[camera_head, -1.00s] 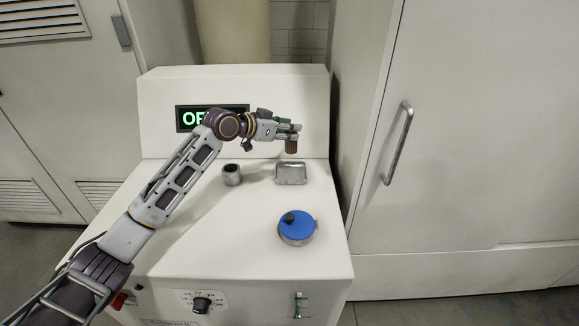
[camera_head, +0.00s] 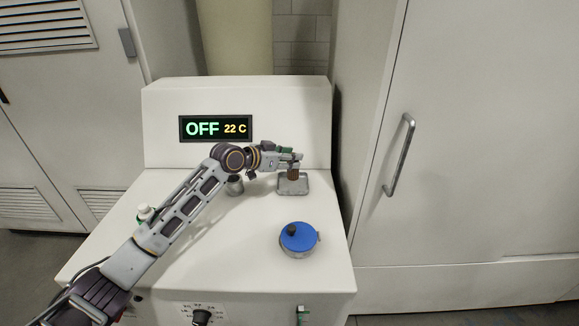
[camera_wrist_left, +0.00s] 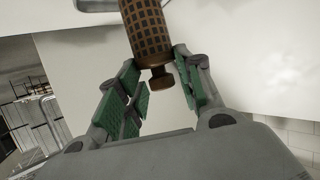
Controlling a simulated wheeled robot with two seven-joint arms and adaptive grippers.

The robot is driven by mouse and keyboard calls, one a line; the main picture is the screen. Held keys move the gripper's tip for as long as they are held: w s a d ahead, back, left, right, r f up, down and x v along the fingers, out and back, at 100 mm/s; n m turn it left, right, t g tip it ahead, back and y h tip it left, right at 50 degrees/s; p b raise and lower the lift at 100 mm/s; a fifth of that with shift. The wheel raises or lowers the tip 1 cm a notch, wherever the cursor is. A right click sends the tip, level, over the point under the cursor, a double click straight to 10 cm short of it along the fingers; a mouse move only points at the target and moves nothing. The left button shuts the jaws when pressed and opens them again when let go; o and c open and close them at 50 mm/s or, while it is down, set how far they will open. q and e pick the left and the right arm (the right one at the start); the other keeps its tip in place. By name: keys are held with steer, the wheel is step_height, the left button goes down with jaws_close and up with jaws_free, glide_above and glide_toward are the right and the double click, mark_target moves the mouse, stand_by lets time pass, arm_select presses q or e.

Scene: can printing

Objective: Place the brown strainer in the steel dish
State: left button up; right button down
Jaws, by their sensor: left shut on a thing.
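The brown strainer (camera_head: 293,173) is a small mesh cylinder with a knob. My left gripper (camera_head: 294,159) is shut on its knob, and the strainer hangs below the fingers. It also shows in the left wrist view (camera_wrist_left: 148,32), with the knob between the green finger pads (camera_wrist_left: 157,68). The steel dish (camera_head: 293,188) is a shallow rectangular dish on the white machine top. The strainer is over the dish, in front of its back part; I cannot tell whether it touches the bottom. A corner of the dish shows in the wrist view (camera_wrist_left: 97,5). My right gripper is not in view.
A round dish with a blue lid (camera_head: 298,237) stands nearer the front. A small grey cup (camera_head: 235,186) is left of the steel dish, partly behind my arm. A green-and-white bottle (camera_head: 145,212) shows past my arm. The display panel (camera_head: 215,128) rises behind.

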arm_select(q)
step_height(320, 180, down, 3)
steer(key=shift+r, duration=0.1)
steer(key=shift+f, duration=0.3)
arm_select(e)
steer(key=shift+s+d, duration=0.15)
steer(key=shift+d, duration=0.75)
arm_select(q)
steer(key=o, duration=0.8)
steer(key=shift+o, duration=1.2)
steer(key=shift+r, duration=0.15)
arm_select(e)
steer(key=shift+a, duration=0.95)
arm_select(q)
steer(key=shift+s+a, duration=0.1)
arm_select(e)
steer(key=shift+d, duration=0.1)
